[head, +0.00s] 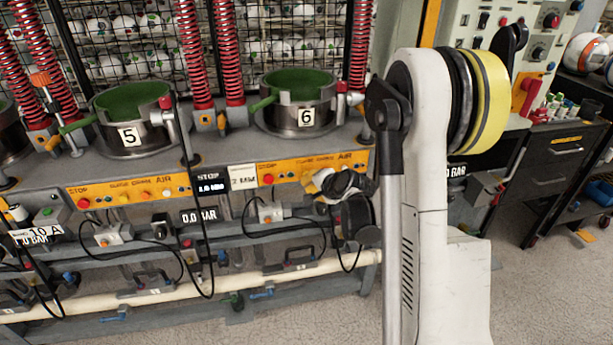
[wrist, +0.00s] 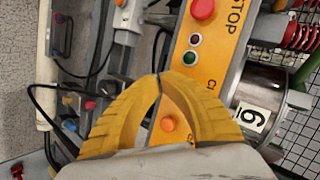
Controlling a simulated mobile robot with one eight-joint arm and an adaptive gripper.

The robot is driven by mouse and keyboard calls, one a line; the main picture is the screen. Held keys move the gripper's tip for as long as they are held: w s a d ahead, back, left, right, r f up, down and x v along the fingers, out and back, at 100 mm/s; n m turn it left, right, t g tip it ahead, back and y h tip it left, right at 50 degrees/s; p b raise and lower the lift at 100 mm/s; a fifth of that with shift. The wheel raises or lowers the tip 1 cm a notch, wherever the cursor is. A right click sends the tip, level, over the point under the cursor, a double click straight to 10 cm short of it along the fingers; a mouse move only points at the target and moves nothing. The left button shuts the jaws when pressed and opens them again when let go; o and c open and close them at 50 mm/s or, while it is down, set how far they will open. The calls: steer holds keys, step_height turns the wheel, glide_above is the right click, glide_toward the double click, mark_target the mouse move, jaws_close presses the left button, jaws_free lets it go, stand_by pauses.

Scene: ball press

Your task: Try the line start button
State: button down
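The orange control panel of station 6 (head: 292,172) runs along the bench front and also shows, turned on its side, in the wrist view (wrist: 226,45). It carries a red STOP button (wrist: 203,8), a small green button (wrist: 196,39), a dark red button (wrist: 190,58) and an orange button (wrist: 168,124). I cannot read a line start label on any of them. My gripper (wrist: 158,77) has yellow fingers with tips together and nothing between them. It is in front of the panel and hides part of it; contact cannot be told. The head view shows it partly, behind my arm.
Press pots 5 (head: 133,135) and 6 (head: 297,115) stand on the bench among red springs. Grey boxes with hanging black cables (head: 270,213) and a pale pipe (head: 200,287) lie below the panel.

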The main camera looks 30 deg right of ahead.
steer(key=shift+w+d, duration=0.1)
steer(key=shift+w, duration=0.3)
steer(key=shift+w+d, duration=0.15)
steer(key=shift+w, duration=0.3)
stand_by(0.7)
stand_by(0.4)
steer(key=shift+s+a+b, duration=0.25)
steer(key=shift+s+b, duration=0.1)
steer(key=shift+s, duration=0.5)
steer(key=shift+s, duration=0.1)
steer(key=s, duration=0.2)
steer(key=s+a, duration=0.1)
steer(key=s, duration=0.1)
steer(key=shift+s+a, duration=0.2)
steer(key=shift+s, duration=0.1)
stand_by(0.4)
